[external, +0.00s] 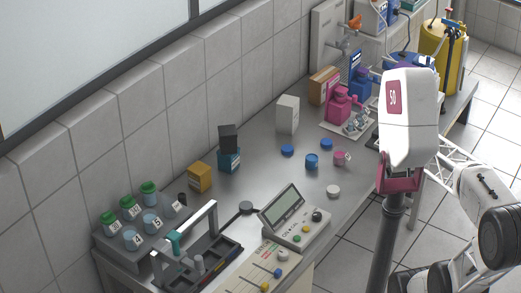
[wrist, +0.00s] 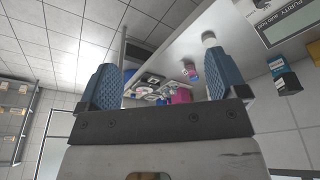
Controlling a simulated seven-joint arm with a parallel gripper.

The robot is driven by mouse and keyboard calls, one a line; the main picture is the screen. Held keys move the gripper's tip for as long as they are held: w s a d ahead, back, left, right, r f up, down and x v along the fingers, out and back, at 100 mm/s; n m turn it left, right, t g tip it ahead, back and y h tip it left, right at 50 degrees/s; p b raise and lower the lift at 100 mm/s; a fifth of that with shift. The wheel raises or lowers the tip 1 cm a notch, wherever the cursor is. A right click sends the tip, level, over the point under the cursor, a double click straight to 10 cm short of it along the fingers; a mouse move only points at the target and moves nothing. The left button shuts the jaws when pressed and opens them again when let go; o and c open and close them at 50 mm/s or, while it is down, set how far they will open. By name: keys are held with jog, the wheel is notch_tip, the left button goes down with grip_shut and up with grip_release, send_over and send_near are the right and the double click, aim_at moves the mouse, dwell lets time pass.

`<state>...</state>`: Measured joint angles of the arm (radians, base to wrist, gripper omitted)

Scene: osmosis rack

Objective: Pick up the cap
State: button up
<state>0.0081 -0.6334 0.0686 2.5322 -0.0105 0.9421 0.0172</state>
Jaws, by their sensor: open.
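Several small cap-like pieces lie on the grey bench in the external view: a flat blue cap (external: 287,149), another blue cap (external: 326,144) and a white round cap (external: 333,190). I cannot tell which one is the task's cap. A blue-topped jar (external: 311,160) and a pink jar (external: 341,157) stand among them. In the wrist view, my gripper (wrist: 159,84) has its two blue fingers wide apart with nothing between them. Beyond the right finger show a white round piece (wrist: 209,39) and the pink jar (wrist: 189,72), both apart from the fingers.
A meter with a screen (external: 283,208) stands in front of the white cap. A rack of green- and grey-capped jars (external: 102,244) is at the left. Pink equipment (external: 340,104) and a white box (external: 288,114) stand farther back. The bench around the small caps is mostly clear.

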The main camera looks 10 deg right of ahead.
jog(key=shift+c, duration=1.2)
jog(key=w+a+f+n+g, duration=0.1)
jog(key=w+a+f, duration=0.3)
jog(key=w, duration=0.4)
jog(key=w+a+f+n, duration=0.4)
jog(key=w+f, duration=0.3)
jog(key=w, duration=0.2)
jog(key=w+a+f+n+g, duration=0.1)
jog(key=w+a+f+n, duration=0.2)
jog(key=w, duration=0.6)
jog(key=shift+a+f+g, duration=0.15)
jog(key=shift+a+f, duration=0.3)
jog(key=shift+f, duration=0.25)
jog(key=shift+a+f+g, duration=0.15)
jog(key=shift+a+f, duration=0.25)
jog(key=shift+f, duration=0.25)
jog(key=shift+w+a+f, duration=0.2)
jog(key=shift+f, duration=0.1)
